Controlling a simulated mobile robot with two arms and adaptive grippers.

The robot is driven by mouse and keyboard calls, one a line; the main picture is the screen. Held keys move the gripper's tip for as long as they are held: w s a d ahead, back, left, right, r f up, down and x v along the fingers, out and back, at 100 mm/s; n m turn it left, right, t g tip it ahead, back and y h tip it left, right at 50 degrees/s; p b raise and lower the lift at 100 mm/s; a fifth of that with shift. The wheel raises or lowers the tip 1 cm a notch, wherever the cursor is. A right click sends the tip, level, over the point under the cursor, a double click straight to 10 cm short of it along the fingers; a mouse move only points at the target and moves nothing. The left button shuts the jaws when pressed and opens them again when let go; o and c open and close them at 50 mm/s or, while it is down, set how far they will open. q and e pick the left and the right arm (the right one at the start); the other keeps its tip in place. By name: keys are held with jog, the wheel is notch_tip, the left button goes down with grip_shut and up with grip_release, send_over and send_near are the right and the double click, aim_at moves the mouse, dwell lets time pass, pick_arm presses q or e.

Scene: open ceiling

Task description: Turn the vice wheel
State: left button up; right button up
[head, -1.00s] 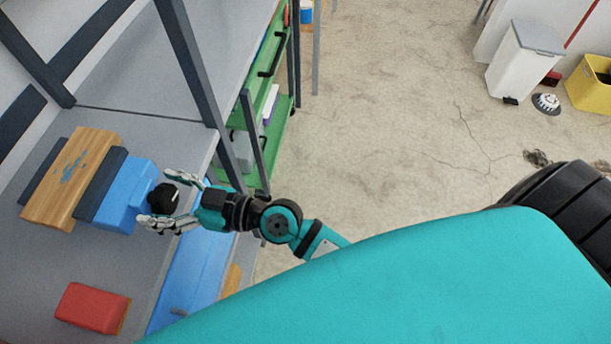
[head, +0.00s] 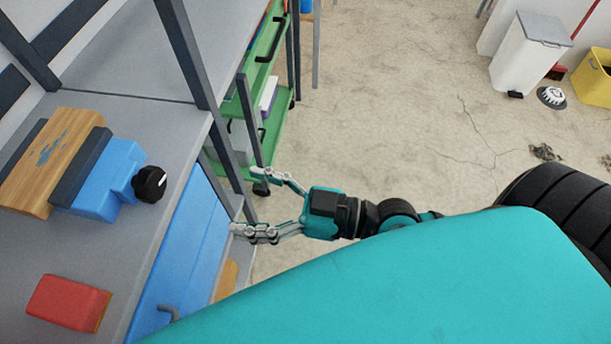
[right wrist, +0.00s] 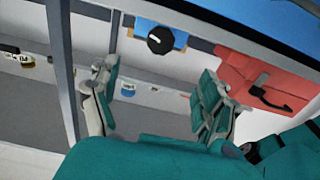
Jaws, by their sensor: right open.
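The blue vice (head: 105,182) sits on the grey workbench with a wooden block (head: 50,160) between its dark jaws. Its black wheel (head: 149,184) faces right, near the bench's front edge. The wheel also shows in the right wrist view (right wrist: 160,40), in front of the blue vice body (right wrist: 181,40). My right gripper (head: 262,202) is open and empty in the head view, to the right of the wheel and apart from it. In the right wrist view the open fingers (right wrist: 160,97) stand well apart, with the wheel beyond them. My left gripper is not in view.
A red block (head: 68,303) lies on the grey workbench (head: 130,245) at lower left. A blue drawer front (head: 185,262) and a dark upright post (head: 190,55) are close to my right arm. A green cart (head: 262,125) stands behind it.

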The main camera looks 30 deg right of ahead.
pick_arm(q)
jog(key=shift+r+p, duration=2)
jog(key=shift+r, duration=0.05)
pick_arm(e)
jog(key=w+d+f+m+h, duration=0.1)
jog(key=w+d+f+h, duration=0.1)
jog(key=f, duration=0.6)
jog(key=w+d+f+m+h, duration=0.1)
jog(key=w+d+f+h, duration=0.1)
jog(key=d+f, duration=0.4)
jog(key=w+d+f+m+h, duration=0.2)
jog(key=w+d+f+h, duration=0.1)
jog(key=f, duration=0.9)
jog(key=shift+d+g+h, duration=0.3)
jog(key=shift+d+h, duration=0.35)
jog(key=shift+h, duration=0.15)
jog(key=shift+w, duration=0.1)
